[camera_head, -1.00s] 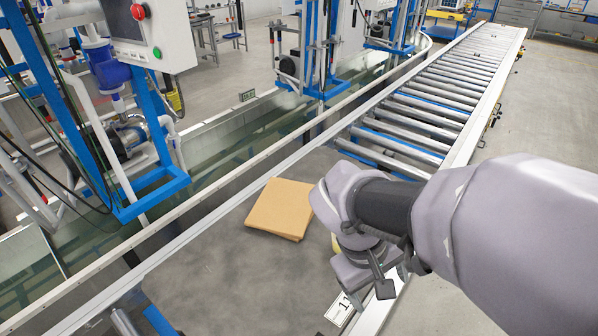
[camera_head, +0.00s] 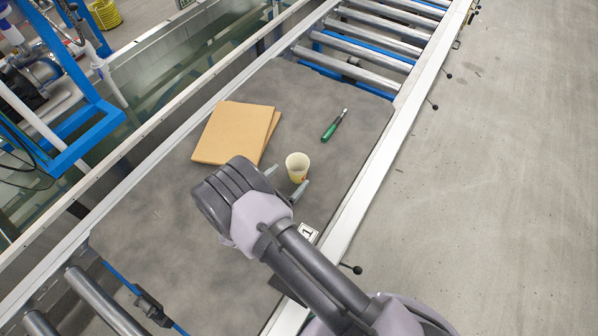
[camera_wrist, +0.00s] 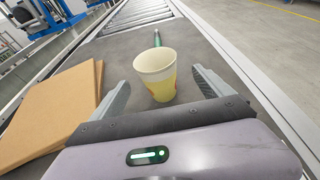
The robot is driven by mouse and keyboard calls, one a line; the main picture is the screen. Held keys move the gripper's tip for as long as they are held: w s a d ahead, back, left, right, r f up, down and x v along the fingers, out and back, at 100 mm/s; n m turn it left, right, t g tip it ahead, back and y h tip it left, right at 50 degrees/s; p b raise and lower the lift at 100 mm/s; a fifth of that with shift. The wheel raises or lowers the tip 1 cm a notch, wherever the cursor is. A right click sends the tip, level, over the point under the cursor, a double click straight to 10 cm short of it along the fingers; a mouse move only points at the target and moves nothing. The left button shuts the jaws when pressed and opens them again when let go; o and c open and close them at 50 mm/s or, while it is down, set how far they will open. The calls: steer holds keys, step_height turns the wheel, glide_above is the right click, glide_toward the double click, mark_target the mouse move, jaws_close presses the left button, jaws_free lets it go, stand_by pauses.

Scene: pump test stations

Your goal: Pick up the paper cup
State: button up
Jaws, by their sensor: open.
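The paper cup (camera_head: 297,166) is pale cream-yellow and stands upright, mouth up, on the grey mat (camera_head: 330,105). In the wrist view the cup (camera_wrist: 156,74) is just ahead of my gripper, centred across the gap between the fingers. My gripper (camera_head: 287,180) is open and low over the mat. The wrist view shows both fingers of my gripper (camera_wrist: 160,85) spread, one on each side of the cup, with space between each finger and the cup. Nothing is held.
A stack of brown cardboard sheets (camera_head: 235,132) lies left of the cup. A green-handled tool (camera_head: 334,126) lies beyond it. A label marked 1 (camera_head: 307,233) is near the white rail (camera_head: 372,165). Rollers (camera_head: 370,45) continue at the far end.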

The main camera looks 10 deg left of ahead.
mark_target(303, 161)
steer(key=x, duration=0.2)
steer(key=b+x, duration=0.1)
steer(key=x, duration=0.1)
steer(key=b+x, duration=0.1)
steer(key=x, duration=0.2)
steer(key=shift+w+a, duration=0.15)
steer(key=shift+a, duration=0.1)
steer(key=shift+r, duration=0.1)
steer(key=c, duration=1.4)
